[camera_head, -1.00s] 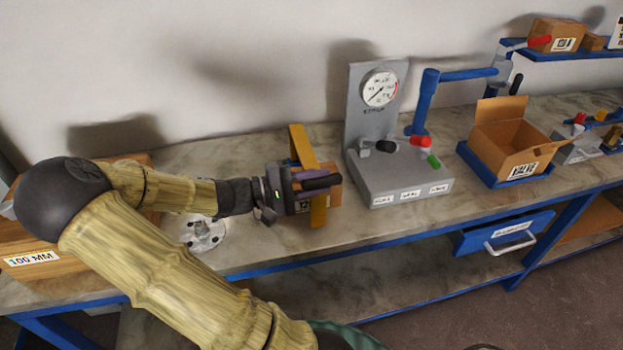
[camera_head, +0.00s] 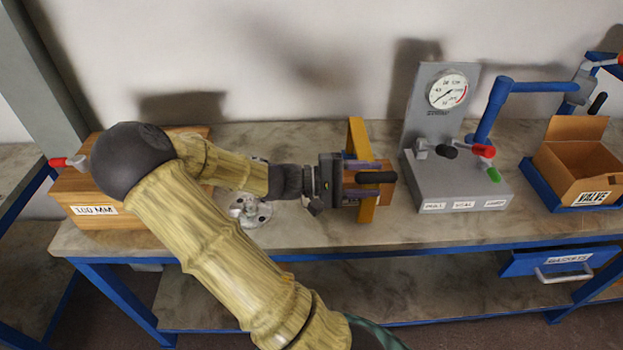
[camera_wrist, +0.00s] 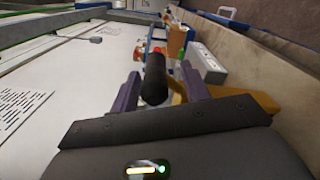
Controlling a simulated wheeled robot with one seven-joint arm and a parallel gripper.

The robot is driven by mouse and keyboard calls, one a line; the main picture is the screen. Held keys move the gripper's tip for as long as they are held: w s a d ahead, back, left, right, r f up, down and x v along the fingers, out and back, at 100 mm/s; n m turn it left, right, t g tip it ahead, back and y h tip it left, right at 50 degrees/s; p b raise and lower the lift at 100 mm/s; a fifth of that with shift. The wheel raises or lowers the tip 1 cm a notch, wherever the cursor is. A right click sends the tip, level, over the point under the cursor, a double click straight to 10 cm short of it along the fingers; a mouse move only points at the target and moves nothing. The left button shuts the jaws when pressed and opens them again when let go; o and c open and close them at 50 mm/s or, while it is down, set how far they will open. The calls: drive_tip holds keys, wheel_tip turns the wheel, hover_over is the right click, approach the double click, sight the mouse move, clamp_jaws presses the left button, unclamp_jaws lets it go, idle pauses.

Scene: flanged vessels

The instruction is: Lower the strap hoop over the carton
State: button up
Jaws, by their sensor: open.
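The yellow-orange strap hoop (camera_head: 357,139) is on the bench, with one part behind and one in front of the brown carton (camera_head: 384,165). It looks to be around the carton, but my gripper hides much of both, so I cannot tell how low it sits. A black handle (camera_head: 376,177) sticks out above them. My gripper (camera_head: 368,175) is open, with its purple fingers on either side of the handle. In the wrist view the handle (camera_wrist: 155,80) stands between the fingers with gaps, and part of the yellow hoop (camera_wrist: 255,100) shows at the right.
A grey gauge stand (camera_head: 455,185) with coloured levers is close to the right of the hoop. A flanged metal piece (camera_head: 250,208) lies under my arm. A wooden block marked 100 MM (camera_head: 95,209) is left. An open valve carton (camera_head: 580,165) sits farther right.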

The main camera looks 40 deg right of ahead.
drive_tip(key=v, duration=1.7)
drive_tip(key=shift+b, duration=0.45)
drive_tip(key=shift+s, duration=0.2)
drive_tip(key=s+a+f+n+t+y+p, duration=0.25)
drive_tip(key=s+f+t+y, duration=0.2)
drive_tip(key=f+y, duration=0.3)
drive_tip(key=a+r+t+y+p, duration=0.4)
drive_tip(key=a+r+t+y, duration=0.3)
drive_tip(key=a, duration=0.3)
drive_tip(key=shift+s+t+p, duration=0.2)
drive_tip(key=shift+t+p, duration=0.1)
drive_tip(key=shift+t, duration=0.45)
